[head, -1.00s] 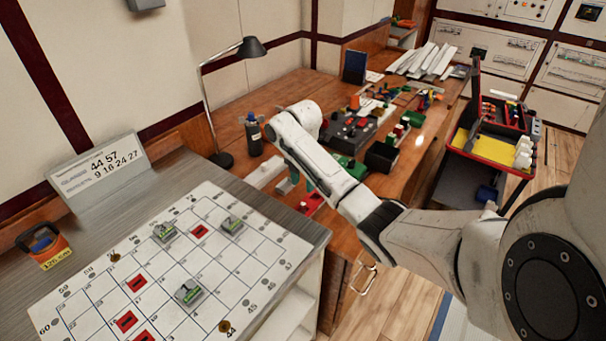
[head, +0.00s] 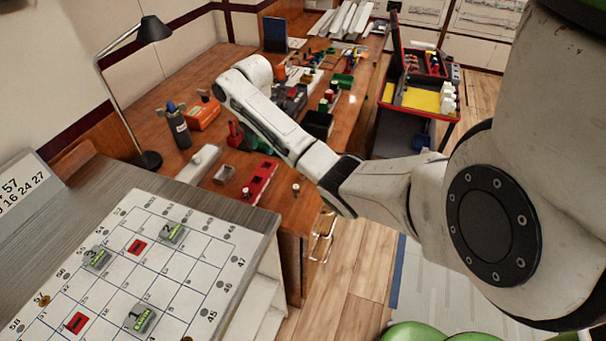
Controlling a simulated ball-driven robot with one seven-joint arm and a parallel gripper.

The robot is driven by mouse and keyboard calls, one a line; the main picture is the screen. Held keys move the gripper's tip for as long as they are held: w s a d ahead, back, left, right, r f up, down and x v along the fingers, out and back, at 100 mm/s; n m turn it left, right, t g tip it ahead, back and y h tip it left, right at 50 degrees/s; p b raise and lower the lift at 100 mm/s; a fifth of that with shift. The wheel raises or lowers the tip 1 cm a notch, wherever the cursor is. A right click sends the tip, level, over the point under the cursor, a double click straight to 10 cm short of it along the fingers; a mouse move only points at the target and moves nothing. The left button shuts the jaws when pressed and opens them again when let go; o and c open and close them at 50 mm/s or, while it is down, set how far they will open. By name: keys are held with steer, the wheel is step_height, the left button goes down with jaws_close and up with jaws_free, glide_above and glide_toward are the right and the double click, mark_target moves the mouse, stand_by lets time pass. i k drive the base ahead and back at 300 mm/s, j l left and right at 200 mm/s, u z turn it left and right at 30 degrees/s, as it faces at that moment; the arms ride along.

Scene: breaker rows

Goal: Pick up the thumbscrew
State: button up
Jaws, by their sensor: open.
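A small upright piece with a pale round top (head: 295,188) stands alone on the wooden desk near its front edge, right of a red strip. It may be the thumbscrew, but it is too small to be sure. A brass knob-like piece (head: 42,300) sits at the left of the gridded board, and another is cut off at the bottom edge. My arm reaches left across the desk, and its far end turns down behind its own links. My gripper cannot be made out in the head view.
The red strip (head: 262,180), a small grey box (head: 223,174) and a white block (head: 205,157) lie on the near desk. A dark bottle (head: 179,128) and a lamp (head: 150,30) stand at left. The gridded board (head: 190,290) holds green-labelled blocks. A red tool cart (head: 425,95) stands right.

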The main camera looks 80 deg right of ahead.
mark_target(297, 187)
steer(key=z, duration=1.15)
